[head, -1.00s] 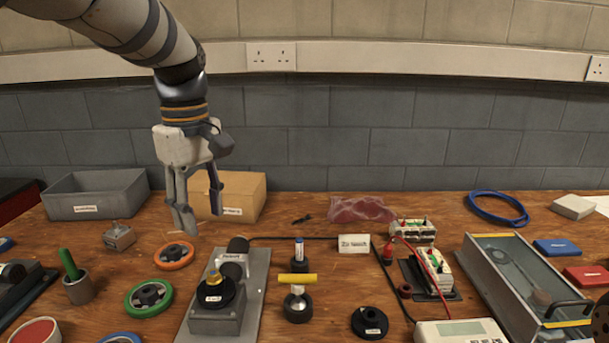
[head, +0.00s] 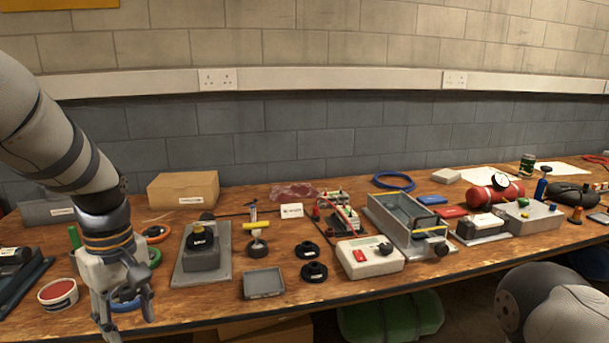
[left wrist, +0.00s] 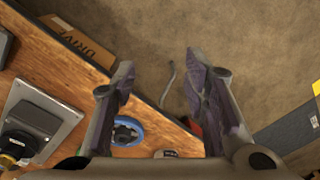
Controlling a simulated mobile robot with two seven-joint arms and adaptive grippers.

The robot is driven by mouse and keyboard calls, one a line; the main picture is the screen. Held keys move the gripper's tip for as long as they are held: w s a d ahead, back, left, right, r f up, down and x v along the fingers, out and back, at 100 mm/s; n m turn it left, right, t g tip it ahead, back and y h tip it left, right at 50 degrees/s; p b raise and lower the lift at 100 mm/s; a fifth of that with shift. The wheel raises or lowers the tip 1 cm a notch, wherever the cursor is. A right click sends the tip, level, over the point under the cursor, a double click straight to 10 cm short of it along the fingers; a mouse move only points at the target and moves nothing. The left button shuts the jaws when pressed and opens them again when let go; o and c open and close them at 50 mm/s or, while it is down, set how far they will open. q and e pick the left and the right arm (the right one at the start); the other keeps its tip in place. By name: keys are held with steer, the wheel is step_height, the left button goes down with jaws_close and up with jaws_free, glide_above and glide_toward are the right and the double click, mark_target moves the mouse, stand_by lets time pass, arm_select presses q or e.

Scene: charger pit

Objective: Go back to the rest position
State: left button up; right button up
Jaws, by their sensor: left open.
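My left gripper (head: 122,318) is at the lower left of the head view, low near the bench's front edge, with its fingers pointing down. In the left wrist view its two fingers (left wrist: 160,85) are spread apart with nothing between them. Beyond them are the brown floor and the bench edge. A blue ring with a dark hub (left wrist: 127,130) lies on the bench near one finger in the wrist view. In the head view the blue ring (head: 124,300) is partly hidden behind the gripper. Part of my right arm shows at the lower right, but its gripper does not.
The wooden bench (head: 225,305) holds a charger unit on a grey plate (head: 190,268), a small grey tray (head: 264,284), a white meter (head: 370,258) and a glass-topped tank (head: 402,212). A round red-topped tub (head: 58,293) stands beside my left gripper. A green bin (head: 390,318) is under the bench.

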arm_select(q)
steer(key=s+f+m+g, duration=0.1)
steer(key=s+f+m, duration=0.1)
steer(key=s+f, duration=0.6)
steer(key=s+f+m, duration=0.3)
steer(key=s+f, duration=0.1)
steer(key=f, duration=0.7)
steer(key=s+d+f+m, duration=0.2)
steer(key=s+f+m, duration=0.1)
steer(key=s, duration=0.9)
steer(key=s+d+f+m, duration=0.3)
steer(key=s, duration=0.8)
steer(key=shift+s+d+f+g+h, duration=0.15)
steer(key=shift+s+f+g+h, duration=0.15)
steer(key=shift+s+g, duration=0.1)
